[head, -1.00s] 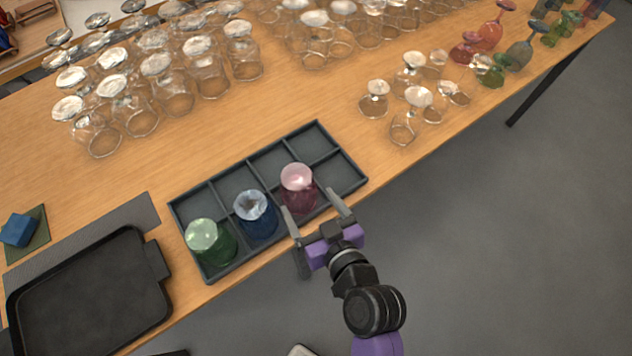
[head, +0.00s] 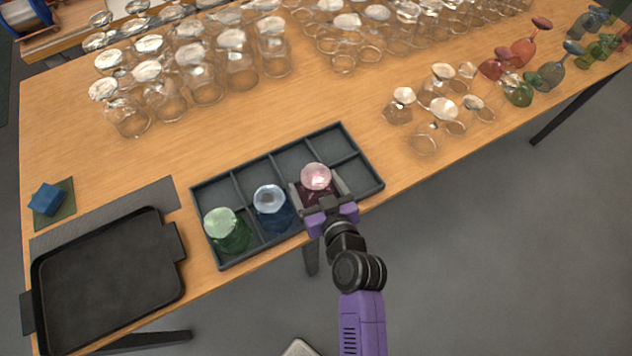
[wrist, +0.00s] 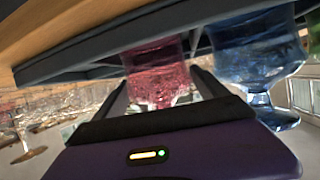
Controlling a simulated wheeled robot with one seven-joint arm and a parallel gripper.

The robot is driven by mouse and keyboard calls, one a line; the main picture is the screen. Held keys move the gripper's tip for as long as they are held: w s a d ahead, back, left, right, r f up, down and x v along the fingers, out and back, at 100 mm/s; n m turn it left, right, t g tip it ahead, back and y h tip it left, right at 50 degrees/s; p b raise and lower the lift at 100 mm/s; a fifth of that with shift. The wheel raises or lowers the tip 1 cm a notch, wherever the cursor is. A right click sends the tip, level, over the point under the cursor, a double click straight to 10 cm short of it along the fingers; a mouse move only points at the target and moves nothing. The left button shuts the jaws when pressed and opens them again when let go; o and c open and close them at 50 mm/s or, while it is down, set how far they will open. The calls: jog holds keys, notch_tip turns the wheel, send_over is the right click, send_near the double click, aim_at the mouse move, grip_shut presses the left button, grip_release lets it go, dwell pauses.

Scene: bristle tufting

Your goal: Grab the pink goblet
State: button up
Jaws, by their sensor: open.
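The pink goblet (head: 316,178) stands upside down in a front compartment of the dark divided tray (head: 358,199), its pale pink base facing up. It also shows in the wrist view (wrist: 157,72), between and just ahead of the fingers. My gripper (head: 320,186) is open, with one finger on each side of the pink goblet. I cannot tell whether either finger touches it. A blue goblet (head: 271,207) is in the compartment to the left, and it shows close by on the right in the wrist view (wrist: 258,55). A green goblet (head: 228,231) is farther left.
The back compartments of the tray are empty. Several clear glasses (head: 205,85) stand at the back, and colored goblets (head: 552,72) at the right. A black baking tray (head: 110,275) and a blue sponge (head: 46,199) are on the left. Bare wood lies behind the tray.

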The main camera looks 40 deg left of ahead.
jog(key=c, duration=1.1)
jog(key=shift+c, duration=1.1)
jog(key=shift+r, duration=0.1)
